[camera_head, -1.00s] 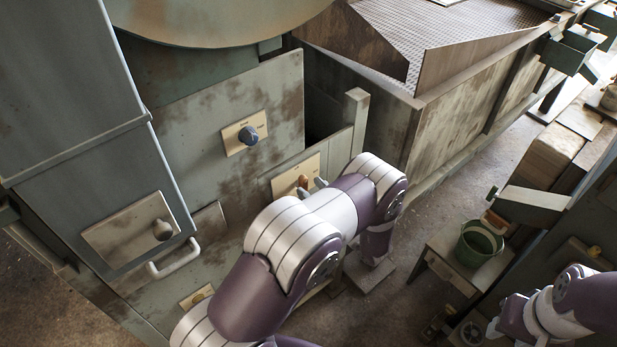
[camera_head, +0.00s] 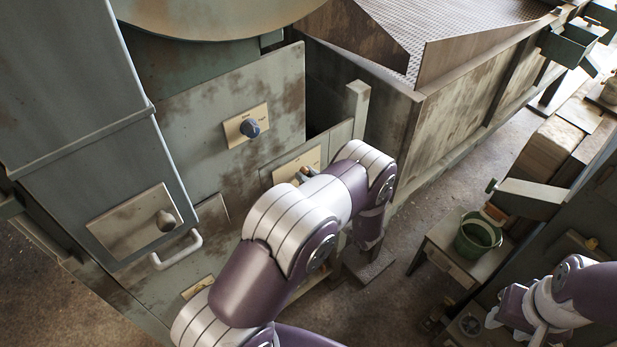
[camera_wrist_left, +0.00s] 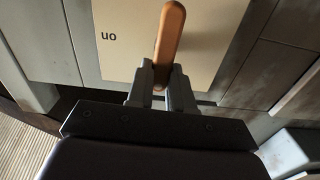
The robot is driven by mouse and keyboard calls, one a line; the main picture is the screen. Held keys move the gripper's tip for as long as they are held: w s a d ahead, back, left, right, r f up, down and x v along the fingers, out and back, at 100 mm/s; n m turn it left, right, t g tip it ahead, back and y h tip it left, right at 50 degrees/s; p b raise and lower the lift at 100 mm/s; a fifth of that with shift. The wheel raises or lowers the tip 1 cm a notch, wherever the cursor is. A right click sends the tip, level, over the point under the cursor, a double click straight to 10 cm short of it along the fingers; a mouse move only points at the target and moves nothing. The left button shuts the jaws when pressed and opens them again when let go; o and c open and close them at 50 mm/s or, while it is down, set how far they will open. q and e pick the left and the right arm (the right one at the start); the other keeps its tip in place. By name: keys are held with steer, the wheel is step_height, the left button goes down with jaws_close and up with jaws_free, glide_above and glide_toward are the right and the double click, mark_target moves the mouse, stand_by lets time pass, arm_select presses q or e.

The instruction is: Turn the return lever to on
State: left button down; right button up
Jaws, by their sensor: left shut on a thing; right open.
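The return lever (camera_wrist_left: 170,35) is an orange-brown handle on a cream plate (camera_wrist_left: 115,65). In the wrist view it stands nearly upright, leaning slightly right, and the "on" label appears upside down to its left. My left gripper (camera_wrist_left: 161,82) is shut on the lever's lower end, one finger on each side. In the head view the cream plate (camera_head: 284,173) is low on the green panel, and my left gripper (camera_head: 304,173) is at it, with my arm covering part of the plate. My right gripper (camera_head: 514,326) is open at the lower right, far from the lever.
A dark-blue knob on a cream plate (camera_head: 240,128) sits above the lever. A grey knob plate (camera_head: 133,226) and a white handle (camera_head: 176,251) are to the left. A post (camera_head: 357,108) stands close right of the lever. A green bucket (camera_head: 478,236) rests on a bench.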

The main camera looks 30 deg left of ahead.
arm_select(q)
steer(key=m+b, duration=0.1)
steer(key=m, duration=0.4)
steer(key=w+f+m+b, duration=0.1)
steer(key=m+b, duration=0.1)
steer(key=m, duration=0.4)
steer(key=w+d+f+m+b, duration=0.1)
steer(key=m, duration=0.5)
steer(key=shift+w+f, duration=0.15)
steer(key=shift+f, duration=0.05)
steer(key=shift+m+b, duration=0.3)
steer(key=shift+m, duration=0.2)
steer(key=c, duration=1)
jaws_free()
steer(key=shift+f, duration=0.1)
